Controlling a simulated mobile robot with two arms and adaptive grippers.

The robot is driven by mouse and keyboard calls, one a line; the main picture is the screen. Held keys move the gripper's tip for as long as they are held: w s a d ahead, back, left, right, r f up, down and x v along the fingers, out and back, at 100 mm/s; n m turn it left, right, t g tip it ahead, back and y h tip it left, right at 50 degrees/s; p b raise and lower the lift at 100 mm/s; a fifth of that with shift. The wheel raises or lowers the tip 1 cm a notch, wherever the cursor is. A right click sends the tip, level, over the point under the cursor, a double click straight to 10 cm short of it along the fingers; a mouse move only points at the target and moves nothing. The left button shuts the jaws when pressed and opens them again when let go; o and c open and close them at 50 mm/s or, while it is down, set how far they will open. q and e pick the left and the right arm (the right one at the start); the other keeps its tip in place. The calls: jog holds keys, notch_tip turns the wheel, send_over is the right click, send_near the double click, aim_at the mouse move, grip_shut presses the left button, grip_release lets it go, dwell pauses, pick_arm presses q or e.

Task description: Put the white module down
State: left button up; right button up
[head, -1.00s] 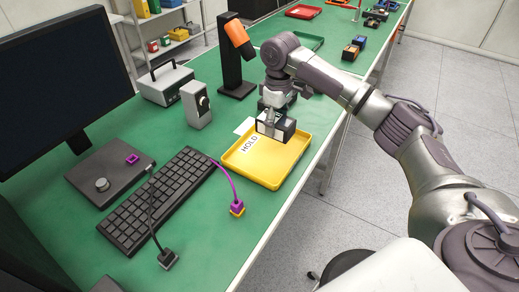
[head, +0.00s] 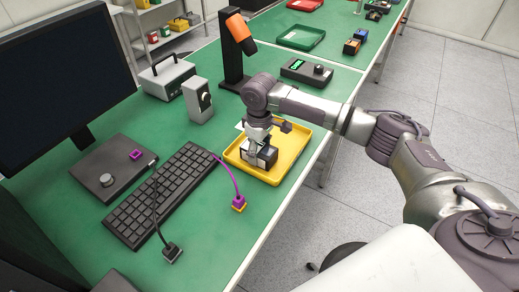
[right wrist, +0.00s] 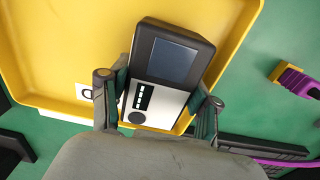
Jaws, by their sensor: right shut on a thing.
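The white module (head: 268,158) has a white face and black end; in the right wrist view it (right wrist: 157,100) shows a dark screen, small black marks and a round dark spot. My right gripper (head: 261,148) points down over the yellow tray (head: 294,150). Its two fingers (right wrist: 158,93) are shut on the module's long sides. The module is low inside the tray; I cannot tell whether its underside touches the floor. The tray's HOLD label is mostly hidden by the gripper. My left gripper is not in view.
A keyboard (head: 160,197) and a purple cable plug (head: 239,202) lie left of the tray. A grey box with a knob (head: 198,100) and a black stand with an orange head (head: 235,60) stand behind. A dark meter (head: 307,71) lies beyond. The bench's right edge is close to the tray.

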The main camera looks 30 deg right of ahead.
aim_at(259, 148)
jog(key=o, duration=1.3)
notch_tip(259, 148, up, 12)
jog(key=shift+r+b, duration=0.1)
jog(key=shift+b, duration=0.75)
